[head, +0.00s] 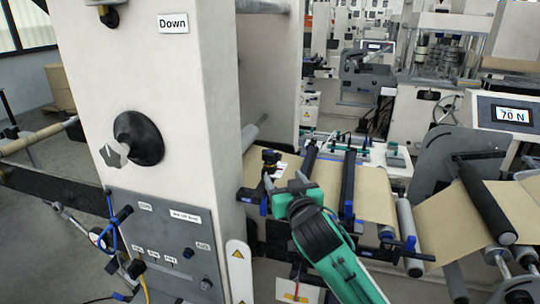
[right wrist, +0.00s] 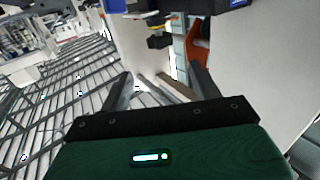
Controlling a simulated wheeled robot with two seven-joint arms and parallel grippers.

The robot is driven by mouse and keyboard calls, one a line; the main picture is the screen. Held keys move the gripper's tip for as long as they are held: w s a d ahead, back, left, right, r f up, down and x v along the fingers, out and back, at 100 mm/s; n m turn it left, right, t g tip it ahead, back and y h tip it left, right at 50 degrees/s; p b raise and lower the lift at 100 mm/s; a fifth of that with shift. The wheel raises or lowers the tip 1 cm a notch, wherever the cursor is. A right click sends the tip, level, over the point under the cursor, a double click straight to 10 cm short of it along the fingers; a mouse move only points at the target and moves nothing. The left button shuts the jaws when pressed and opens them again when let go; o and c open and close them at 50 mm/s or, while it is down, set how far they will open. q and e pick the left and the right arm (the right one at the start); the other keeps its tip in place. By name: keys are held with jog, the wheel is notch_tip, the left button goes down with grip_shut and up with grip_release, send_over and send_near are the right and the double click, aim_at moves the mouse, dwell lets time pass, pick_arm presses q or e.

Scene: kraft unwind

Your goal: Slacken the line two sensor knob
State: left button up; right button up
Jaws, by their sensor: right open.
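My right gripper (head: 286,181) reaches up from the bottom of the head view, green and black, with its fingers apart and nothing between them. Just past its fingertips is a small black knob-like part (head: 271,157) with a trace of orange, beside the white machine column. I cannot tell for sure that it is the line two sensor knob. In the right wrist view the open fingers (right wrist: 162,88) point toward a small black part (right wrist: 158,42), with a gap between. My left gripper is not in view.
The white column (head: 185,70) with a "Down" label stands left of the gripper. Brown paper web (head: 375,195) runs over rollers to the right. A dark bar with blue ends (head: 348,185) stands close to the gripper's right. A display (head: 512,115) reads 70 N.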

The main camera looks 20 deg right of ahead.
aim_at(271, 154)
jog(key=w+p, duration=0.1)
jog(key=w, duration=0.3)
jog(key=w+p, duration=0.2)
jog(key=w, duration=0.2)
jog(key=w+p, duration=0.1)
jog(key=w, duration=0.3)
jog(key=shift+w+d+r+p, duration=0.2)
jog(key=shift+w+r+p, duration=0.1)
jog(key=shift+w, duration=0.1)
jog(key=shift+w+f, duration=0.1)
jog(key=shift+w, duration=0.45)
jog(key=shift+c, duration=0.2)
jog(key=c, duration=0.9)
jog(key=shift+d+n+y+p, duration=0.1)
jog(key=shift+n+y+p, duration=0.8)
jog(key=shift+y, duration=0.5)
